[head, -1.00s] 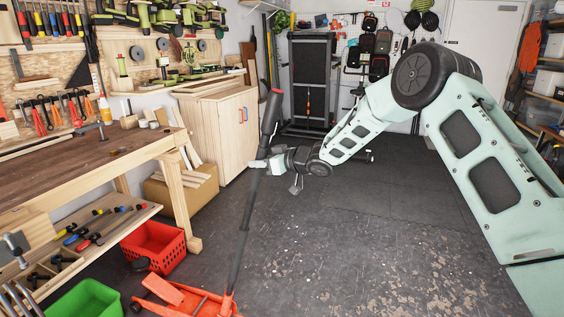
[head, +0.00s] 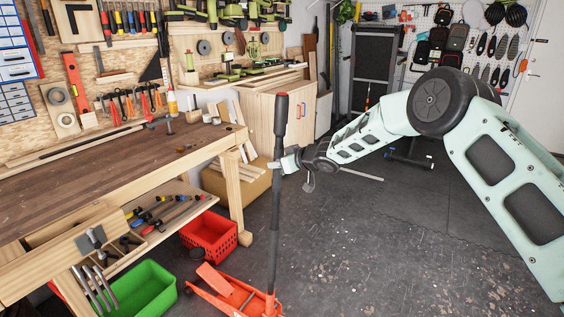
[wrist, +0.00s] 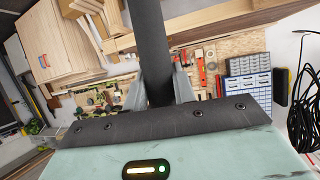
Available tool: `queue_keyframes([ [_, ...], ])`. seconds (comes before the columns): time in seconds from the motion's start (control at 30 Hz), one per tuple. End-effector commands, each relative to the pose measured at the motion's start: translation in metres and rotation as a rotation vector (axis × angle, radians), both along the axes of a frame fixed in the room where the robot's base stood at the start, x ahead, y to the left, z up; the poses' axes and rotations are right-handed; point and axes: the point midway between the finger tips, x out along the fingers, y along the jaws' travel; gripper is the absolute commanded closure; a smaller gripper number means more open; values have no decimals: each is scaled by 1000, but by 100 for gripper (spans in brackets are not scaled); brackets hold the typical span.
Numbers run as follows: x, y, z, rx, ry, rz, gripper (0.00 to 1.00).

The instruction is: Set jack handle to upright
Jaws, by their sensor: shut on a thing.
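The jack handle (head: 276,215) is a long dark grey pole with a red and black top end. It stands close to vertical in the head view, rising from the orange floor jack (head: 240,296) at the bottom of the picture. My gripper (head: 279,164) is shut on the handle in its upper half, coming from the right. In the wrist view the handle (wrist: 152,45) runs up between the two grey fingers of my gripper (wrist: 159,88). The jack's lower part is cut off by the picture edge.
A wooden workbench (head: 120,172) stands at the left, with a red basket (head: 210,240) and a green bin (head: 140,292) near its lower shelf. A cardboard box (head: 236,190) lies behind the handle. The dark floor at the right is open.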

Motion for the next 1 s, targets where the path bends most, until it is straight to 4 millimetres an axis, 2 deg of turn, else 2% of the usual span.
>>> queue_keyframes([
  [0.07,-3,2,-4,-2,6,4,100],
  [0.1,-3,2,-4,-2,6,4,63],
  [0.13,-3,2,-4,-2,6,4,54],
  [0.17,-2,2,-4,-1,6,4,52],
  [0.57,-5,-4,3,0,0,2,52],
  [0.77,-27,-24,15,-1,-1,2,52],
  [1.0,-64,-57,39,-2,-1,0,52],
])
